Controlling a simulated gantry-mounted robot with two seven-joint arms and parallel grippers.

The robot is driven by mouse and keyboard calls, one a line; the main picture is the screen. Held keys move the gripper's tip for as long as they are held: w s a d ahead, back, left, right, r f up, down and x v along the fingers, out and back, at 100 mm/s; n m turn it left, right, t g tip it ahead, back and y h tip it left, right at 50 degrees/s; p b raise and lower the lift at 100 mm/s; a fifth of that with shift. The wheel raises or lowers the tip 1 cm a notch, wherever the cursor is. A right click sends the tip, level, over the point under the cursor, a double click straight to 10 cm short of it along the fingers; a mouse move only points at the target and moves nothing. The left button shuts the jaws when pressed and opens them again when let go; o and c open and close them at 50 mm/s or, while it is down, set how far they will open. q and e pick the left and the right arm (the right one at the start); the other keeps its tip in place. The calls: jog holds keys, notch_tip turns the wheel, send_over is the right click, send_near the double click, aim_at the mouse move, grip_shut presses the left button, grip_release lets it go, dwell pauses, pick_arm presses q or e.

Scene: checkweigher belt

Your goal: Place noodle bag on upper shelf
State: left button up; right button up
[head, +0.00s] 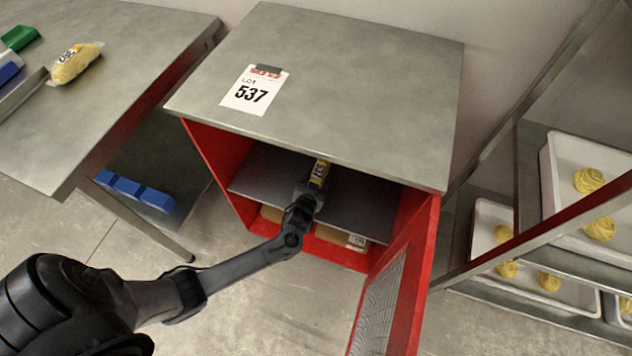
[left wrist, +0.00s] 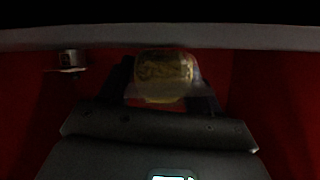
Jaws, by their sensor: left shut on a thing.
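A noodle bag (head: 321,172) with a yellow label is between the fingers of my left gripper (head: 316,184), inside the open red cabinet (head: 215,160). The bag is partly hidden by the gripper and the cabinet top. It is above the grey upper shelf (head: 362,204); I cannot tell whether it touches it. The dark left wrist view shows the bag (left wrist: 163,72) held between both fingers (left wrist: 165,92). Another noodle bag (head: 76,63) lies on the steel table at the left. My right gripper is not in view.
The cabinet's red mesh door (head: 402,280) stands open at the right. A sign reading 537 (head: 254,90) is on the cabinet top (head: 350,80). Pale bags (head: 340,237) lie below the upper shelf. A rack with trays of noodle nests (head: 590,180) stands at the right.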

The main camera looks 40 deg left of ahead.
pick_arm(q)
jog(key=shift+f, duration=0.15)
jog(key=o, duration=1.2)
jog(key=shift+o, duration=0.2)
